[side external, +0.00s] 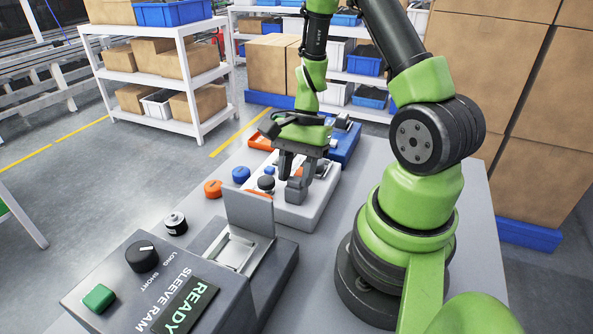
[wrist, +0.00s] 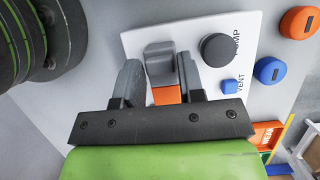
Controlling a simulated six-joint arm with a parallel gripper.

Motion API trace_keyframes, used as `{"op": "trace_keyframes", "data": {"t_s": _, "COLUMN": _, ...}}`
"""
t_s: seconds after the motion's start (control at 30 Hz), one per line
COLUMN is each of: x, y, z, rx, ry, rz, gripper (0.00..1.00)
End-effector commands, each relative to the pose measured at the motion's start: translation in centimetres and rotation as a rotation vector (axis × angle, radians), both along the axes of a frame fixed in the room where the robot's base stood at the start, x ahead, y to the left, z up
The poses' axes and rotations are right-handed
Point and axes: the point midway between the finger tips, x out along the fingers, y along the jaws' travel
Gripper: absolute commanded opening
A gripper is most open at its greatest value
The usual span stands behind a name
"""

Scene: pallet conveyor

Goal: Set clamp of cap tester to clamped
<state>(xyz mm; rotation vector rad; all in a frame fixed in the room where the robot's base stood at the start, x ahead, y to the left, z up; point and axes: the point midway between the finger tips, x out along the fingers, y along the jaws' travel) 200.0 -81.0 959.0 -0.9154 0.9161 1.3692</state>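The cap tester (side external: 318,199) is a white box on the table, seen in the side view beyond the sleeve ram. Its white top (wrist: 195,30) fills the upper middle of the wrist view. A grey clamp lever (wrist: 159,58) with an orange part (wrist: 167,95) below it stands on that top. My gripper (wrist: 160,70) points down at the tester, its two dark fingers apart on either side of the lever, with gaps showing. My gripper (side external: 294,166) hides part of the tester in the side view. A dark knob (wrist: 216,50) and a blue VENT button (wrist: 230,86) sit beside the lever.
Loose orange (side external: 212,189) and blue (side external: 240,174) caps lie left of the tester. The sleeve ram (side external: 170,290), its display reading READY, stands in front. An orange tray (side external: 262,141) and a blue tray (side external: 345,143) lie behind.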

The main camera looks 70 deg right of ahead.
Motion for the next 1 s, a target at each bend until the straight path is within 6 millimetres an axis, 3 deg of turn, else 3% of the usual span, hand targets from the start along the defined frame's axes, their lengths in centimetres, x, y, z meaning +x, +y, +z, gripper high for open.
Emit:
{"op": "trace_keyframes", "data": {"t_s": 0.13, "x": 0.0, "y": -0.3, "z": 0.0, "rx": 0.001, "ry": -0.001, "rz": -0.001, "gripper": 0.00}}
{"op": "trace_keyframes", "data": {"t_s": 0.4, "x": 0.1, "y": -3.7, "z": 0.0, "rx": -0.001, "ry": -0.003, "rz": -0.002, "gripper": 0.00}}
{"op": "trace_keyframes", "data": {"t_s": 0.67, "x": 0.0, "y": -4.1, "z": 0.0, "rx": -0.008, "ry": -0.005, "rz": 0.001, "gripper": 0.00}}
{"op": "trace_keyframes", "data": {"t_s": 0.7, "x": 0.0, "y": -4.1, "z": 0.0, "rx": -0.009, "ry": -0.005, "rz": 0.001, "gripper": 0.38}}
{"op": "trace_keyframes", "data": {"t_s": 0.77, "x": 0.0, "y": -4.1, "z": 0.0, "rx": -0.008, "ry": -0.005, "rz": 0.001, "gripper": 0.52}}
{"op": "trace_keyframes", "data": {"t_s": 1.0, "x": 0.0, "y": -3.9, "z": 0.0, "rx": -0.003, "ry": -0.003, "rz": 0.001, "gripper": 0.55}}
